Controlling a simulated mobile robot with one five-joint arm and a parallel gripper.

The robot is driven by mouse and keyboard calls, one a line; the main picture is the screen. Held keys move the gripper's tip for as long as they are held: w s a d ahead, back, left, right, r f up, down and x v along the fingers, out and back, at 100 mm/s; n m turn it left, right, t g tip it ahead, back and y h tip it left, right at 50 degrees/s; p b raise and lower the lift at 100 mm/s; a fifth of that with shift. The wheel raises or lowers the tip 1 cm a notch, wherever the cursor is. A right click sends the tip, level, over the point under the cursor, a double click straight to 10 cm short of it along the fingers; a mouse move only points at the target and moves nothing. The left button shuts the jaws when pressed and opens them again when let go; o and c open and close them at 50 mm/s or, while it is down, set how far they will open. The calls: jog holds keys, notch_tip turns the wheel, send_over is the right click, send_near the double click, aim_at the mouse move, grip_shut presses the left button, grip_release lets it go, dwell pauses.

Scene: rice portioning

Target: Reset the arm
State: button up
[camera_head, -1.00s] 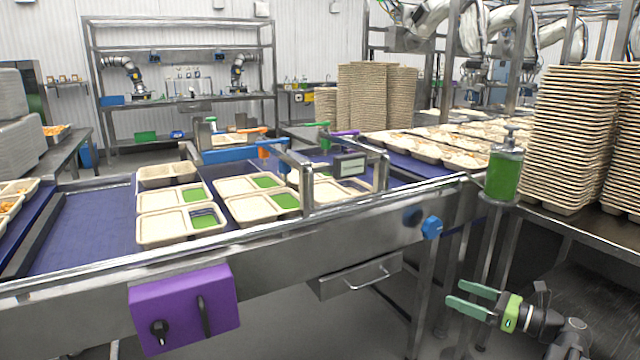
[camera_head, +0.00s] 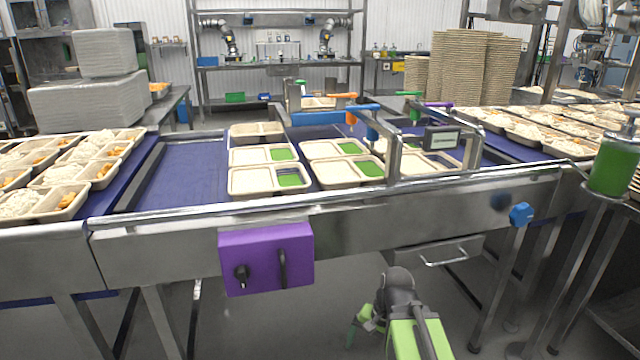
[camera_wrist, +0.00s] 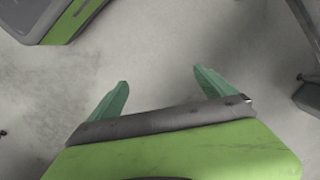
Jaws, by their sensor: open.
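My gripper (camera_wrist: 160,88) shows in the wrist view with its two green fingers spread apart and nothing between them. Bare grey floor lies beyond the fingertips. In the head view my arm is folded low at the bottom centre, in front of the conveyor and below its front edge. One green fingertip shows at the left of the arm there; the rest of the gripper is hidden behind my arm links.
A metal-sided conveyor (camera_head: 400,212) with a purple control box (camera_head: 266,258) stands ahead. Several trays lie on its blue belt (camera_head: 187,172). A green bottle (camera_head: 612,165) stands at the right. Table legs rise at lower right; open floor lies beneath the conveyor.

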jog(key=d+n+h, duration=0.2)
jog(key=d+n, duration=0.2)
notch_tip(320, 180, up, 32)
jog(key=n+p, duration=0.1)
jog(key=p, duration=3.1)
jog(key=shift+a, duration=0.2)
